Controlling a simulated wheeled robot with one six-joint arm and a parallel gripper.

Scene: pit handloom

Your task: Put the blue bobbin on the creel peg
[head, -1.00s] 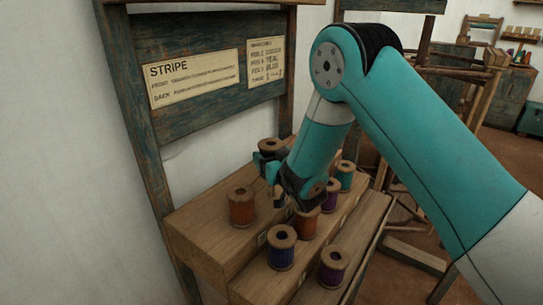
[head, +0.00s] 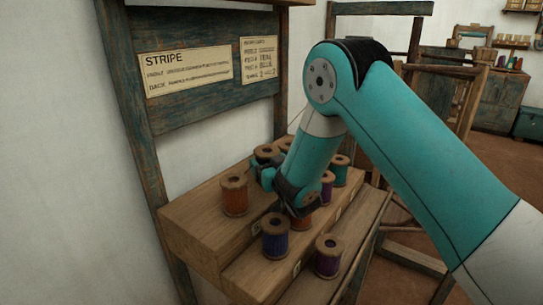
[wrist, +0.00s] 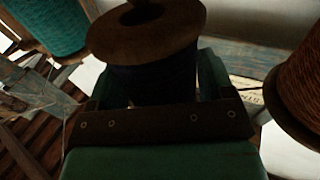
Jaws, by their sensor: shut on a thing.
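My gripper (head: 264,170) is shut on a dark bobbin over the back of the upper wooden step. The bobbin's brown top flange (head: 263,150) shows above the jaws in the head view. In the wrist view, the dark, bluish bobbin (wrist: 152,82) stands between the jaws; shadow makes its colour hard to tell. Its lower end is hidden, so I cannot tell whether it touches the step or sits on a peg. Another dark blue-violet bobbin (head: 275,238) stands on the lower step. No bare creel peg shows clearly.
An orange bobbin (head: 234,195) stands left of my gripper, also close by in the wrist view (wrist: 298,80). Purple (head: 328,257) and teal (head: 340,172) bobbins stand to the right. A framed board with paper cards (head: 184,68) rises behind the steps (head: 195,232).

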